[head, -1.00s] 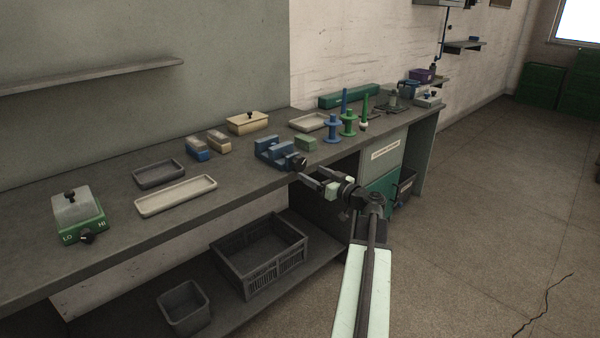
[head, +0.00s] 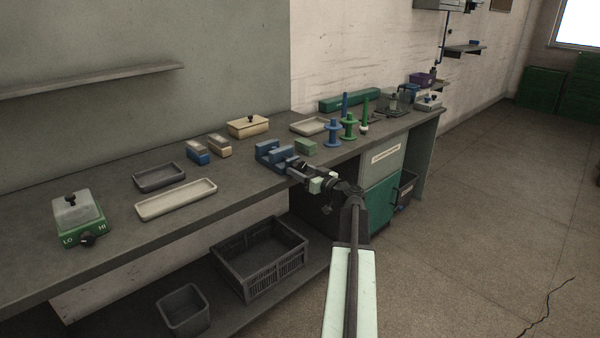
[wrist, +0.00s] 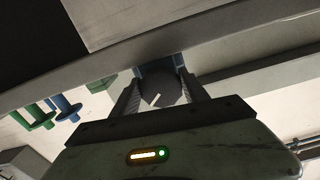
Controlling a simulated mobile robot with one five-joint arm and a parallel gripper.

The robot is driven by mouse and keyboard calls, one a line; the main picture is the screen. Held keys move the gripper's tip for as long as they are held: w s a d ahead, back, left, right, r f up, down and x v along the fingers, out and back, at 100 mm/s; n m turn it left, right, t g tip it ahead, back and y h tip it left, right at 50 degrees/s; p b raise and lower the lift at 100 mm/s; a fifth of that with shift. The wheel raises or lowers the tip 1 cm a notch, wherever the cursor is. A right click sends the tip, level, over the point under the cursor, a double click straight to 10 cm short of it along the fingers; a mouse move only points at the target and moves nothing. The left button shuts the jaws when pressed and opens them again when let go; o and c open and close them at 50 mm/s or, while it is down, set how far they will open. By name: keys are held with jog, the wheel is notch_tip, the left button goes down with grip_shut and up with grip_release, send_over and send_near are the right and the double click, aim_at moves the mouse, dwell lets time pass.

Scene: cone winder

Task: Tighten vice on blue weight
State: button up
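The blue vice (head: 268,150) stands near the front edge of the bench. My gripper (head: 305,170) is at its front, by the handle end. In the wrist view the vice's dark round knob (wrist: 159,92), with a pale mark, sits between the two fingers of my gripper (wrist: 160,80). The fingers are apart on either side of it, and a firm grip does not show. A blue block (head: 197,153) with a paler top lies on the bench left of the vice. Whether a blue weight sits between the vice jaws is too small to tell.
A green block (head: 306,146) and blue and green spindles (head: 348,128) stand right of the vice. Left are a tan block (head: 219,146), a dark tray (head: 159,176), a cream tray (head: 176,199) and a LO/HI box (head: 80,218). A crate (head: 259,262) is below.

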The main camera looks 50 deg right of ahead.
jog(key=shift+a+m, duration=0.1)
jog(key=shift+m, duration=1.4)
jog(key=o, duration=1.4)
jog(key=shift+c, duration=0.2)
jog(key=s, duration=0.7)
jog(key=shift+s+a, duration=0.3)
jog(key=shift+s, duration=0.05)
